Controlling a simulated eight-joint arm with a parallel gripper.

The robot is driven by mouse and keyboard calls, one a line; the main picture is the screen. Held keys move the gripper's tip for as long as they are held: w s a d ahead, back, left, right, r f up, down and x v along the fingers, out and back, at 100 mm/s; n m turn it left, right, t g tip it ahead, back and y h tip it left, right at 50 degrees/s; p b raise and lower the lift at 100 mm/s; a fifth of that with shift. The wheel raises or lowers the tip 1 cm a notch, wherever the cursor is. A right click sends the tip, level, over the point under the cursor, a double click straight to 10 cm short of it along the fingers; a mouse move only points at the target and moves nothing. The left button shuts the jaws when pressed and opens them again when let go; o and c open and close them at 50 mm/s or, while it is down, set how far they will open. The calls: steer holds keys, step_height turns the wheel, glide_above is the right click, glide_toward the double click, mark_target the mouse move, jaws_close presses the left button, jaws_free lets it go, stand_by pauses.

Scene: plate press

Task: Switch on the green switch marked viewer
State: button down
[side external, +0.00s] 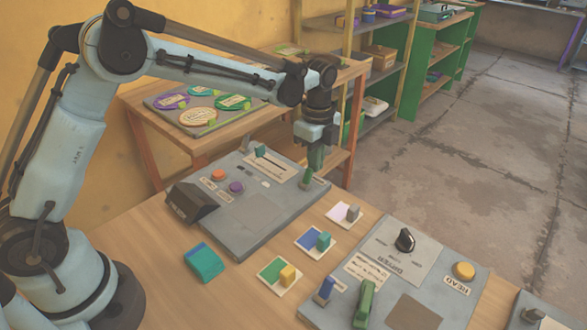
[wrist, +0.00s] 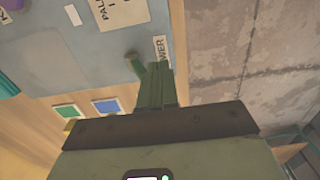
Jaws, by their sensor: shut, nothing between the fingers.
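The green switch (side external: 307,175) is a small lever at the right edge of the far grey panel (side external: 232,240). In the wrist view the green switch (wrist: 136,65) leans beside my fingertips, next to a label (wrist: 160,47) whose visible letters end in "WER"; the rest is covered. My gripper (side external: 316,168) points down just above and beside the switch, its green fingers shut and empty. In the wrist view my gripper (wrist: 154,70) is close to the lever's left-leaning shape. I cannot tell whether they touch.
The far panel also carries an orange button (side external: 218,175), a purple button (side external: 236,187) and a teal slider (side external: 261,151). Colored cards with blocks lie between it and the near panel (side external: 440,270), which has a black knob (side external: 404,240). A teal block (side external: 203,263) lies in front.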

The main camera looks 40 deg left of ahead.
steer(key=shift+s, duration=1.35)
steer(key=shift+r, duration=0.15)
steer(key=shift+w+r, duration=0.2)
steer(key=shift+r, duration=0.95)
steer(key=shift+w+r, duration=0.2)
steer(key=shift+r, duration=0.9)
steer(key=shift+w+r, duration=0.2)
steer(key=shift+r, duration=0.95)
